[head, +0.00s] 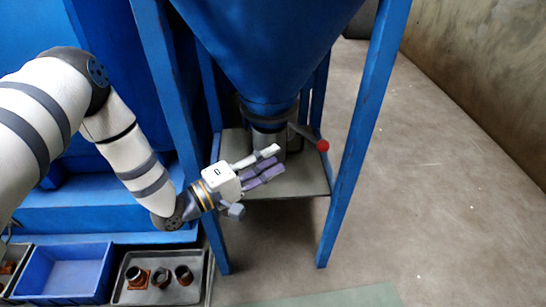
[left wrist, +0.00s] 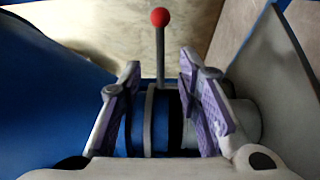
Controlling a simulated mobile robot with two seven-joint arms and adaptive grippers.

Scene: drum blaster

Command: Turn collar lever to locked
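The collar lever (head: 303,131) is a grey rod with a red ball knob (head: 323,146). It sticks out to the right from the collar under the blue hopper (head: 265,50). In the left wrist view the lever (left wrist: 160,55) stands up from the banded collar (left wrist: 149,122), its red ball (left wrist: 160,17) beyond the fingertips. My left gripper (head: 275,160), with purple finger pads, is open in front of the hopper outlet in the head view. In the left wrist view its fingers (left wrist: 160,75) are apart, one each side of the lever's line. Contact cannot be told. My right gripper is not in view.
Blue frame legs (head: 365,130) stand either side of the outlet. A grey shelf (head: 310,180) lies below it. A blue bin (head: 62,275) and a tray (head: 130,295) with several rusty fittings are at lower left. The floor at right (head: 440,190) is clear.

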